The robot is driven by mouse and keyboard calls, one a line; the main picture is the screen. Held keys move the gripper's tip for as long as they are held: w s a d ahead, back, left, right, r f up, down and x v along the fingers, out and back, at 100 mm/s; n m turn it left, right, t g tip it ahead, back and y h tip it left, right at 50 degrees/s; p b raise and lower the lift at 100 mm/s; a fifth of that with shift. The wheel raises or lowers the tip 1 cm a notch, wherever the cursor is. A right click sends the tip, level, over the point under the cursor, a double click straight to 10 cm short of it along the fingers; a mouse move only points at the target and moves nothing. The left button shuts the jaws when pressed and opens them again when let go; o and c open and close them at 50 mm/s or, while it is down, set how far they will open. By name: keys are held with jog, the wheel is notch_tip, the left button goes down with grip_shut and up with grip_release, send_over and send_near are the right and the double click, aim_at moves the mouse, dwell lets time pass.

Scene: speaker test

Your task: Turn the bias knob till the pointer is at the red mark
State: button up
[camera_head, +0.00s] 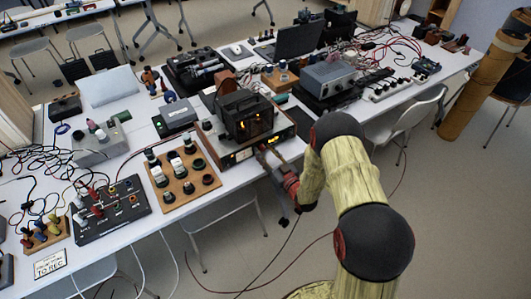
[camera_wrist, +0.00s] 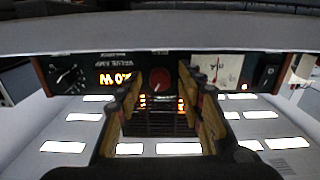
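The amplifier (camera_head: 230,157) stands at the table's front edge, its glowing tubes in a black cage on top. In the wrist view its front panel (camera_wrist: 135,65) appears upside down. A red knob (camera_wrist: 159,79), perhaps the bias knob, is at its middle. A pale meter (camera_wrist: 222,68) with some red on its face is to the right; its pointer is too small to read. My gripper (camera_wrist: 161,92) is open, its fingers on either side of the red knob with gaps showing. In the head view my gripper (camera_head: 268,160) is at the panel's right part.
An orange lit display (camera_wrist: 115,79) and a black dial (camera_wrist: 67,75) are left of the red knob; a dark switch (camera_wrist: 267,76) is at the right. A wooden knob board (camera_head: 157,177) and black mixer (camera_head: 128,221) stand left of the amplifier. A white chair (camera_head: 412,120) is at right.

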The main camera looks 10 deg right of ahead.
jog(key=shift+c, duration=1.2)
grip_shut()
jog(key=shift+m, duration=1.7)
jog(key=shift+o, duration=1.7)
grip_release()
